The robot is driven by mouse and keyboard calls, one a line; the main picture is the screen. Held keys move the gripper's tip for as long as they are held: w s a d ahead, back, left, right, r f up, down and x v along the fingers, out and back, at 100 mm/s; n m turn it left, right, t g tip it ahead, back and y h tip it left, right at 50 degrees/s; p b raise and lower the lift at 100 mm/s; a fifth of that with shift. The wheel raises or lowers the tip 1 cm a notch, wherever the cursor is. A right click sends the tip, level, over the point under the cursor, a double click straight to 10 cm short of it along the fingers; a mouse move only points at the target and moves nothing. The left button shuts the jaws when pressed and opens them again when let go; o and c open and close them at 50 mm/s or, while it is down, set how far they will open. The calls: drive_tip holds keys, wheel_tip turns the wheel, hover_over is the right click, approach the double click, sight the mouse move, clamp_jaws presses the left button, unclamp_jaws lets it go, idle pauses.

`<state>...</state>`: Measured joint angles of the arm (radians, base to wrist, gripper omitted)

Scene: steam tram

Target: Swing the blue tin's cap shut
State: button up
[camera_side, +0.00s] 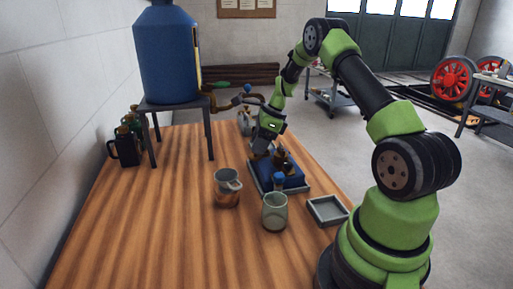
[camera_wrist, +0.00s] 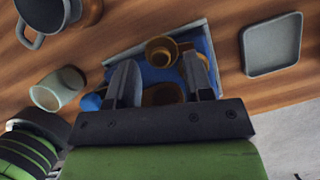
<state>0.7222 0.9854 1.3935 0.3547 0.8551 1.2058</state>
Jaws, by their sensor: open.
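A small blue object (camera_side: 279,180), perhaps the blue tin, shows just behind a pale cup in the side view. A blue part (camera_wrist: 92,102) shows left of my fingers in the wrist view. I cannot make out a cap or how it stands. My gripper (camera_side: 262,150) is low over the far end of a blue-lined tray (camera_side: 287,191). In the wrist view my gripper (camera_wrist: 160,65) has its two fingers apart, with a brass-brown ring-like piece (camera_wrist: 160,50) near the tips. A round brown piece (camera_wrist: 162,95) lies between the fingers, partly hidden by my gripper.
A pale cup (camera_side: 275,212) and a grey-brown mug (camera_side: 227,188) stand in front of the lined tray. A shallow square tray (camera_side: 327,210) is to its right. A large blue tank (camera_side: 167,55) stands at the back left. The wooden table (camera_side: 150,230) is clear at front left.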

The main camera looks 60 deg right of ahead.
drive_tip(key=shift+x, duration=1.05)
drive_tip(key=shift+c, duration=0.5)
clamp_jaws()
drive_tip(key=shift+n, duration=0.3)
drive_tip(key=n, duration=0.1)
drive_tip(key=d+n+g+y, duration=0.1)
drive_tip(key=n, duration=0.1)
drive_tip(key=s+n, duration=0.1)
drive_tip(key=n, duration=0.1)
drive_tip(key=shift+d+g+y, duration=0.15)
drive_tip(key=shift+g+y, duration=0.15)
drive_tip(key=shift+g, duration=0.1)
drive_tip(key=shift+d+n+g+y, duration=0.1)
drive_tip(key=shift+d+n+g, duration=0.2)
drive_tip(key=shift+n, duration=0.6)
drive_tip(key=shift+d+n+g+y, duration=0.15)
drive_tip(key=shift+n+g, duration=0.2)
drive_tip(key=shift+n, duration=0.55)
drive_tip(key=shift+d+n+g+y, duration=0.1)
drive_tip(key=shift+d+n+g, duration=0.2)
drive_tip(key=shift+n, duration=0.6)
drive_tip(key=shift+a, duration=0.1)
